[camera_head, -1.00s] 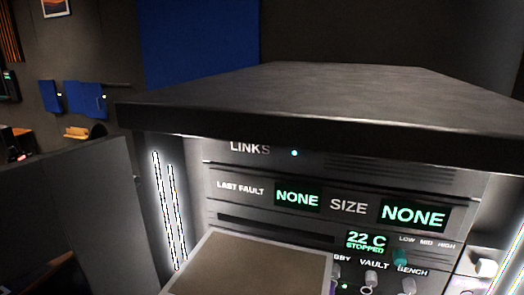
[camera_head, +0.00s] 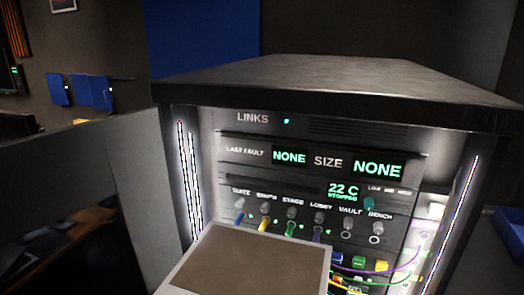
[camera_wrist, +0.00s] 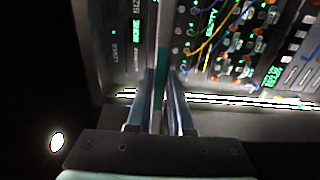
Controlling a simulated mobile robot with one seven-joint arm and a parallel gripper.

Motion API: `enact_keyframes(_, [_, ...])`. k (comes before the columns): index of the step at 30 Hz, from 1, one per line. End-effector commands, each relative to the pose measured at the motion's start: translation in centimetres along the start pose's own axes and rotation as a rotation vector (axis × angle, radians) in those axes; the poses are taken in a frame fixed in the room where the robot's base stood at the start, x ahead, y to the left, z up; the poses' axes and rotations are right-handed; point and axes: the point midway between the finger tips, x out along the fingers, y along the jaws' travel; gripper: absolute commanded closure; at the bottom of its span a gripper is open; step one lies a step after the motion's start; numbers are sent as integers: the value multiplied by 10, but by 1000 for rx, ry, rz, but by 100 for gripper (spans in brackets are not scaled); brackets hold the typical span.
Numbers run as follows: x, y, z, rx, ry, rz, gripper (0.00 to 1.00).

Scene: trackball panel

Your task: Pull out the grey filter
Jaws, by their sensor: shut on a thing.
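The grey filter (camera_head: 250,262) is a flat, brownish-grey panel with a pale frame, seen at the bottom of the head view. It is in front of the cabinet and hides part of its lower face. A long dark slot (camera_head: 270,184) shows in the cabinet behind it, left of the "22 C STOPPED" display (camera_head: 343,191). In the wrist view my gripper (camera_wrist: 161,76) is shut on the filter, which shows edge-on as a thin greenish strip (camera_wrist: 160,48) between the fingers. The gripper is not visible in the head view.
The dark cabinet (camera_head: 330,80) has an overhanging top. Knobs (camera_head: 318,215) and plugged cables (camera_head: 385,278) crowd its face below the slot. Bright light strips (camera_head: 187,185) run down both sides. A dark partition (camera_head: 130,190) stands to the left.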

Motion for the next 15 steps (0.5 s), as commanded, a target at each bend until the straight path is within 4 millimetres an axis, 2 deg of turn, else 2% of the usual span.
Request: enact_keyframes(15, [59, 3, -19, 0, -2, 4, 100])
